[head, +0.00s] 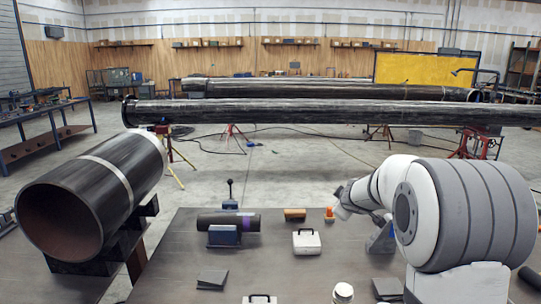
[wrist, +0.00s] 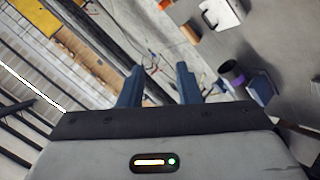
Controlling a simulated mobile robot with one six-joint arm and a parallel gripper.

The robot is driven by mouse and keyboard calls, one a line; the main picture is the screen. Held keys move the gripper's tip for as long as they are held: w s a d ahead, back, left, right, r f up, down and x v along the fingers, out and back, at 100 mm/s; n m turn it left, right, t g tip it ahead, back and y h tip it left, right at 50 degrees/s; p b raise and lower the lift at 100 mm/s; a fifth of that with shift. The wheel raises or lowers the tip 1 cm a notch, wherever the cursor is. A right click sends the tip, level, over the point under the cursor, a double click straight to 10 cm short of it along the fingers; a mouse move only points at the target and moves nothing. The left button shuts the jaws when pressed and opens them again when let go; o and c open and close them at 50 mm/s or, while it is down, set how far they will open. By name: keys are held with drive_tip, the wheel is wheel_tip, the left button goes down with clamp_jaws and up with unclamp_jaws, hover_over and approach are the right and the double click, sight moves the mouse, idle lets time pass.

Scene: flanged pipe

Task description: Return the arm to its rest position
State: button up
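My arm is folded at the right of the head view, a white and grey arm over the table. My gripper (wrist: 158,88) shows in the wrist view with its two blue-grey fingers apart and nothing between them. In the head view its end is small and the fingers are hard to make out. The gripper is clear of the things on the table. A flanged pipe (head: 320,112) lies across on red stands behind the table.
On the table (head: 255,275) are a short dark pipe (head: 213,221) on a blue block, a white case (head: 306,241), an orange item (head: 329,213), a brown block (head: 294,214) and a white container (head: 343,293).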

drive_tip(key=s+a+f+m+g+h+b, duration=0.2)
drive_tip(key=s+m+g, duration=0.45)
drive_tip(key=s, duration=2.15)
drive_tip(key=s+a+f+m+y, duration=0.1)
drive_tip(key=s+a+f, duration=0.1)
drive_tip(key=s, duration=0.4)
drive_tip(key=s+a+f+m+g+y+b, duration=0.1)
drive_tip(key=s+a+f+m+y, duration=0.1)
drive_tip(key=s, duration=0.5)
drive_tip(key=shift+a+f+y, duration=0.3)
drive_tip(key=shift+a+f, duration=0.1)
drive_tip(key=shift+a, duration=0.35)
